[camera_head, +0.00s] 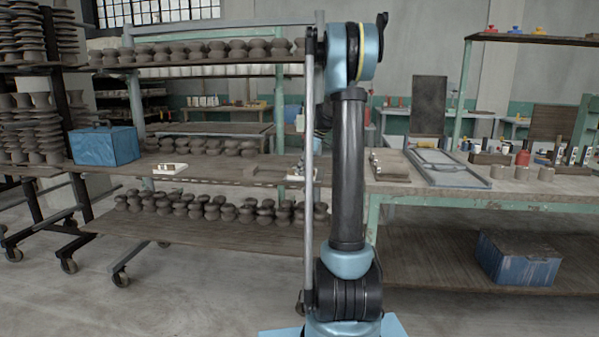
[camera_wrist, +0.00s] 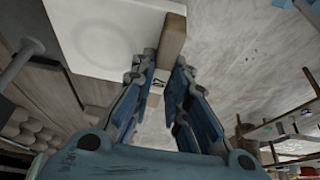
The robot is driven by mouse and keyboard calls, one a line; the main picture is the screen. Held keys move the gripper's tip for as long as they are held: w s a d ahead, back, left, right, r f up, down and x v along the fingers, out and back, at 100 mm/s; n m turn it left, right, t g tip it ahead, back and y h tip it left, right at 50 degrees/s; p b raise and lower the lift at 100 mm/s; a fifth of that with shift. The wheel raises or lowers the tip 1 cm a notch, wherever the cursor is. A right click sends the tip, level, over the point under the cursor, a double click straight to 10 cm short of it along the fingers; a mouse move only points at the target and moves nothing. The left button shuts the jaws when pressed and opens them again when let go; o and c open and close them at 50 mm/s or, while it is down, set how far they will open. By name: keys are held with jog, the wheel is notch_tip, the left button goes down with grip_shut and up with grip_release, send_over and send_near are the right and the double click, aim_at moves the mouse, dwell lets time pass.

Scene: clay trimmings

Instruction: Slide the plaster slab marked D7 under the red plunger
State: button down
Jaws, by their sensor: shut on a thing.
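A white slab (camera_wrist: 95,35) with a shallow round ring on its face fills the upper left of the wrist view. A tan strip (camera_wrist: 173,40) runs along its right edge, down to my gripper. My gripper (camera_wrist: 160,78) has its blue fingers closed around the slab's edge at that strip. A small white patch with a dark mark shows between the fingers; I cannot read it surely. In the head view my gripper is mostly hidden behind my arm. A red object (camera_head: 523,158) stands on the right bench; I cannot tell whether it is the plunger.
A rack on the left holds several clay pieces and a white piece (camera_head: 170,168) on its middle shelf. A blue box (camera_head: 104,146) stands at its left end. The right bench (camera_head: 480,190) carries a grey frame (camera_head: 446,168) and small cylinders. Floor is clear in front.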

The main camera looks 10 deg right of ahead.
jog(key=shift+w+d+f, duration=0.1)
jog(key=shift+w+d, duration=0.25)
jog(key=shift+w, duration=0.7)
jog(key=shift+w+d+r, duration=0.1)
jog(key=shift+w+d, duration=0.2)
jog(key=shift+w, duration=0.75)
jog(key=shift+w+d+f, duration=0.1)
jog(key=shift+w+d, duration=0.25)
jog(key=shift+w, duration=0.7)
jog(key=shift+w+d, duration=0.25)
jog(key=shift+w, duration=0.15)
jog(key=c, duration=1.5)
grip_release()
